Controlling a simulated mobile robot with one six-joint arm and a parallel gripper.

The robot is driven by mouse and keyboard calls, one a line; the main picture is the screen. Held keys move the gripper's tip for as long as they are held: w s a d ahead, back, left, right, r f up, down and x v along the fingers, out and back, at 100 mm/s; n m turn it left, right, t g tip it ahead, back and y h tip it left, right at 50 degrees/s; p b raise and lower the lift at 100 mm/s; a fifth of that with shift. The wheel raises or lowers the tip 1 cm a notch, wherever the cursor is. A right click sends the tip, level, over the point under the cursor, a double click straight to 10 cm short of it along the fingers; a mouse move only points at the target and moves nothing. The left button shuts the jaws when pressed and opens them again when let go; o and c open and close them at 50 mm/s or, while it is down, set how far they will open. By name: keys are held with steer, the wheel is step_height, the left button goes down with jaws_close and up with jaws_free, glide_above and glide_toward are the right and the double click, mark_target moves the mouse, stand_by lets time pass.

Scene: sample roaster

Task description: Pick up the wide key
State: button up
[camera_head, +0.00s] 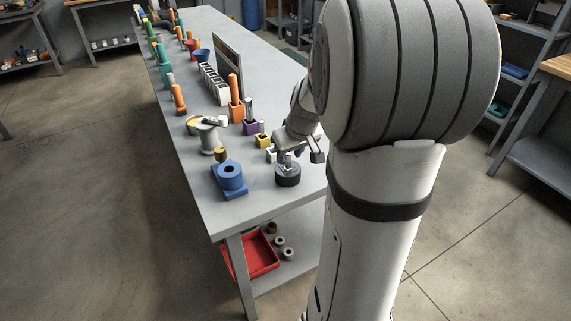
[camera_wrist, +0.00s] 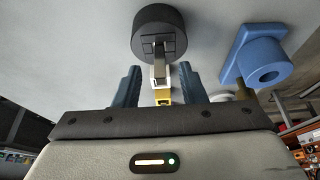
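A black round base (camera_wrist: 170,18) with a flat grey upright piece (camera_wrist: 159,72) shows in the wrist view; I cannot tell for sure whether this piece is the wide key. In the head view the same black base (camera_head: 288,178) stands near the table's front right edge. My gripper (camera_wrist: 158,70) is open, with one blue-grey finger on each side of the grey piece and visible gaps between. In the head view my gripper (camera_head: 298,150) is just above the black base, partly hidden by my arm.
A blue block with a round socket (camera_head: 229,178) stands left of the black base. A yellow block (camera_head: 263,141) and a purple holder (camera_head: 249,127) are behind it. A white stand (camera_head: 210,138) is to the left. A red tray (camera_head: 250,262) lies on the lower shelf.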

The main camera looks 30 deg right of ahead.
mark_target(288, 165)
steer(key=x, duration=0.3)
steer(key=shift+s+r, duration=0.1)
steer(key=shift+c, duration=0.5)
jaws_close()
